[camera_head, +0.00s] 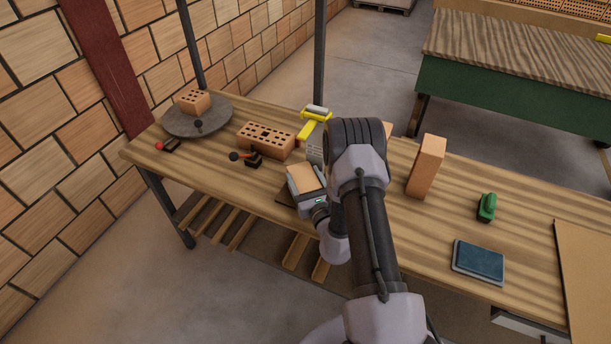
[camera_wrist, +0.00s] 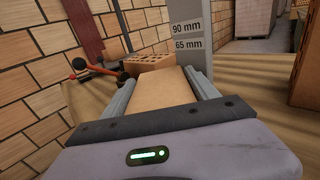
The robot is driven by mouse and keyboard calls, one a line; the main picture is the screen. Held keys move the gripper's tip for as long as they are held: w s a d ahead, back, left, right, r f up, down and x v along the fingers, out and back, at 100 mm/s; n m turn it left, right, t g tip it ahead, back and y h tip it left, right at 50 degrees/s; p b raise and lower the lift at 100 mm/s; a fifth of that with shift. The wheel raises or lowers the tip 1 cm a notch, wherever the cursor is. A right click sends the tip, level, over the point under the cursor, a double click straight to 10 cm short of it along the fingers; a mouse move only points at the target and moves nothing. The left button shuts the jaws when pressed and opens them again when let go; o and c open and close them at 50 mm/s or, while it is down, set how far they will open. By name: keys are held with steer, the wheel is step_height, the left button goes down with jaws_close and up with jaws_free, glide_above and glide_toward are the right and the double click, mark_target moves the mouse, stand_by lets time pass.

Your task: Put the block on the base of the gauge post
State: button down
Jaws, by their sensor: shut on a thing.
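My gripper (camera_wrist: 160,84) is shut on a plain tan block (camera_wrist: 160,100), with one jaw along each side. In the head view the block (camera_head: 303,179) is over the front part of the workbench; I cannot tell its height above the top. The grey gauge post (camera_wrist: 188,32), with "90 mm" and "65 mm" labels, stands just beyond the block, slightly right of it in the wrist view. In the head view only a slice of the post (camera_head: 315,150) shows beside my arm. The base of the post is mostly hidden; I cannot make out its outline.
A holed brick (camera_head: 265,140) lies behind and left, near toggle clamps (camera_head: 247,158) and a yellow tool (camera_head: 313,122). A round turntable (camera_head: 180,126) bears a smaller brick (camera_head: 193,102). A tall brick (camera_head: 427,166), green tool (camera_head: 487,207) and blue pad (camera_head: 478,262) are right.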

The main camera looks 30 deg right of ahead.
steer(key=shift+r, duration=0.15)
steer(key=shift+c, duration=1.1)
jaws_free()
